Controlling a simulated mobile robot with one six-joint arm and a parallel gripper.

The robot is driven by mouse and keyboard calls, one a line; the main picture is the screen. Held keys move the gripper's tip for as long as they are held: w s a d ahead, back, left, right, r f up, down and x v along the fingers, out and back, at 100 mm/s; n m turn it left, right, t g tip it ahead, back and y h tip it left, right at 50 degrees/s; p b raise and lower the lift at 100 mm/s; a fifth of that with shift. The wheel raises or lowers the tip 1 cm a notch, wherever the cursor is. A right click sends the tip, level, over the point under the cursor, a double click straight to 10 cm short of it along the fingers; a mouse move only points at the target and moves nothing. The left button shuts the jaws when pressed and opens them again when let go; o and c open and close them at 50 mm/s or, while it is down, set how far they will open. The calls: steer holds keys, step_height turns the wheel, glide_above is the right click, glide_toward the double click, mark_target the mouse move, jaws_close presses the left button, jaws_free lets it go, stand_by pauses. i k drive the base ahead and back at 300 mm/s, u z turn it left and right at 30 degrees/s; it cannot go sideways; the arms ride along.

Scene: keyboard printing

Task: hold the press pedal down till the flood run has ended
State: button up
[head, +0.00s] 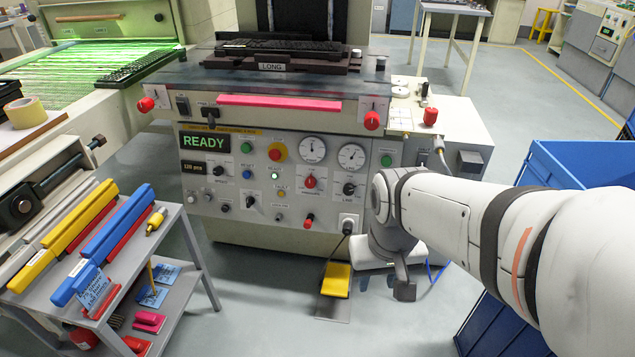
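The yellow press pedal (336,280) sits on a grey plate on the floor, below the front panel of the printing press (275,180). A black cable runs from a socket on the panel down towards it. The press display (206,143) reads READY in green. My gripper (404,291) hangs low, just right of the pedal, with a visible gap between its dark tip and the pedal. My arm covers part of it, and I cannot tell whether its fingers are open or shut. Whether the pedal is pressed is not clear.
A grey cart (180,260) with yellow, blue and red bars stands at the left. A blue bin (580,165) stands at the right, behind and below my arm. A keyboard (285,45) rests on top of the press.

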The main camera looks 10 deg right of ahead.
mark_target(335, 283)
steer(key=i, duration=1)
steer(key=k, duration=1.3)
steer(key=z, duration=0.2)
steer(key=i, duration=0.8)
steer(key=u, duration=0.25)
